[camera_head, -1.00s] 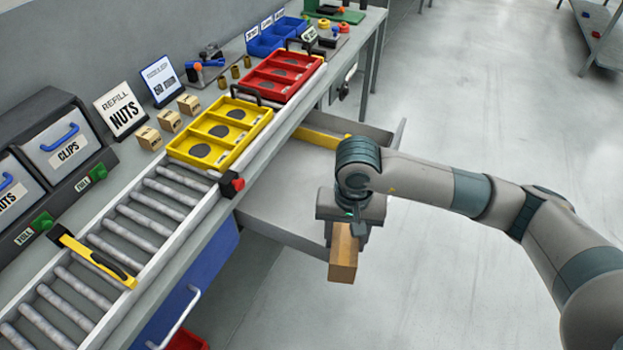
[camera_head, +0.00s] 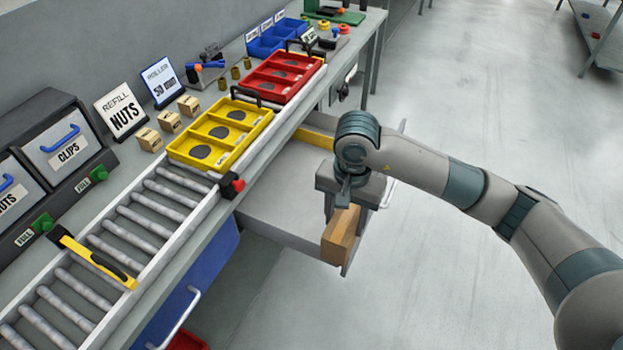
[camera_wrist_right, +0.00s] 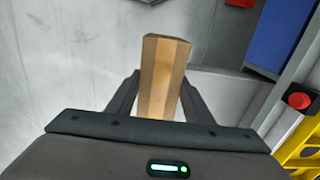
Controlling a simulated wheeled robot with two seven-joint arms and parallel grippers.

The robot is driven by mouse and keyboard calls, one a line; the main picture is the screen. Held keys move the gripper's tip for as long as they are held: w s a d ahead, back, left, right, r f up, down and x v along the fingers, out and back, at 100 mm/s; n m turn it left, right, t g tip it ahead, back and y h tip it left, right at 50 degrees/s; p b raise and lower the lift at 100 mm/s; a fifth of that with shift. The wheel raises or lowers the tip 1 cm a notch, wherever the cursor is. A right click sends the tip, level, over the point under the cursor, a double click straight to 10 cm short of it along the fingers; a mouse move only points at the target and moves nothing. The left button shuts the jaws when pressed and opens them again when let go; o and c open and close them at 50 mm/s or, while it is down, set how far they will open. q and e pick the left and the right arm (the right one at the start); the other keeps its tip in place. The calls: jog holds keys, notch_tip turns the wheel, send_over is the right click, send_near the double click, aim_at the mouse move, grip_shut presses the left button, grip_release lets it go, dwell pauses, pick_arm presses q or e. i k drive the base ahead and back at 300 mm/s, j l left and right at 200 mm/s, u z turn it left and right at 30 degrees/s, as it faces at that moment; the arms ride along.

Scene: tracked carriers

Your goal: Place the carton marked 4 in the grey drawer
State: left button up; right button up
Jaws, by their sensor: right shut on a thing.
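My right gripper (camera_head: 342,208) is shut on a brown carton (camera_head: 341,236), which hangs below it, tilted in the picture. The same carton (camera_wrist_right: 164,72) shows between the two fingers in the right wrist view. No number is readable on its visible faces. The grey drawer (camera_head: 285,185) is pulled out from under the bench. In the head view the carton overlaps the drawer's near right corner; I cannot tell its height above the drawer. My arm and gripper hide part of the drawer's right side. My left gripper is not in view.
A roller conveyor (camera_head: 150,215) runs along the bench with a yellow tray (camera_head: 238,153) and a red tray (camera_head: 300,88). Small cartons (camera_head: 170,122) stand behind the yellow tray. A red button (camera_head: 238,185) sits at the bench edge near the drawer.

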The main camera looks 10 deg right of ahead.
aim_at(321, 197)
jog(key=i, duration=1)
